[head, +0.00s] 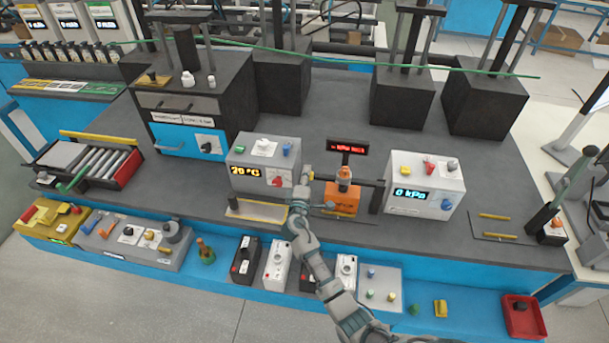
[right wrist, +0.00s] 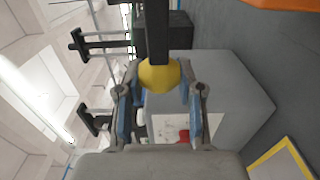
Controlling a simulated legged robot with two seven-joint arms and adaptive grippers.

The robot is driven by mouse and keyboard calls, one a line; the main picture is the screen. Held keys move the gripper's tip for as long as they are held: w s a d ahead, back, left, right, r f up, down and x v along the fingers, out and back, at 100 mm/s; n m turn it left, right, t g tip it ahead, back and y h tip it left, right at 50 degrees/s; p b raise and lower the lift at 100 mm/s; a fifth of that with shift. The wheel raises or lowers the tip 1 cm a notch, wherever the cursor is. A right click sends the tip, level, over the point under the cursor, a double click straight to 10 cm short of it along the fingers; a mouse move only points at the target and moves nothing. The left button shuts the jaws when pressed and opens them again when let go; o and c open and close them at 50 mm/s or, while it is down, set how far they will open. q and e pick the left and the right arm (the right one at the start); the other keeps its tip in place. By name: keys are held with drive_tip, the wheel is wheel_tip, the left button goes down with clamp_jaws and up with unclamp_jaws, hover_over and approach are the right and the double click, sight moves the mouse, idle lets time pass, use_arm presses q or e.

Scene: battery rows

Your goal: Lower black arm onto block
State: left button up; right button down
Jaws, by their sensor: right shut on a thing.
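The black arm (head: 364,183) runs level from a dark post on the right toward my right gripper (head: 306,178) on the left. It passes by the upper part of an orange block (head: 341,201); I cannot tell if they touch. In the right wrist view the black arm (right wrist: 157,30) ends in a yellow knob (right wrist: 158,75). My right gripper (right wrist: 157,88) is shut on this knob, one finger on each side. A corner of the orange block (right wrist: 282,4) shows there too. My left gripper is not in view.
A grey box reading 20 °C (head: 262,165) stands close behind and left of my right gripper. A white box reading 0 kPa (head: 425,188) stands right of the post. A yellow-edged tray (head: 257,215) lies in front. Several small devices line the blue front ledge.

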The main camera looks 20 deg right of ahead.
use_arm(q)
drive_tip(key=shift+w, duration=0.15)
use_arm(e)
drive_tip(key=shift+d+f, duration=0.15)
drive_tip(key=shift+d, duration=0.25)
drive_tip(key=c, duration=0.9)
unclamp_jaws()
drive_tip(key=shift+f, duration=0.1)
drive_tip(key=shift+c, duration=0.2)
drive_tip(key=shift+o, duration=1.1)
drive_tip(key=shift+d+f, duration=0.15)
drive_tip(key=shift+w+d, duration=0.15)
drive_tip(key=shift+w, duration=0.05)
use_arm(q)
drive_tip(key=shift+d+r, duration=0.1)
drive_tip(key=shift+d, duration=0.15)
use_arm(e)
drive_tip(key=v, duration=1.1)
drive_tip(key=shift+s, duration=0.4)
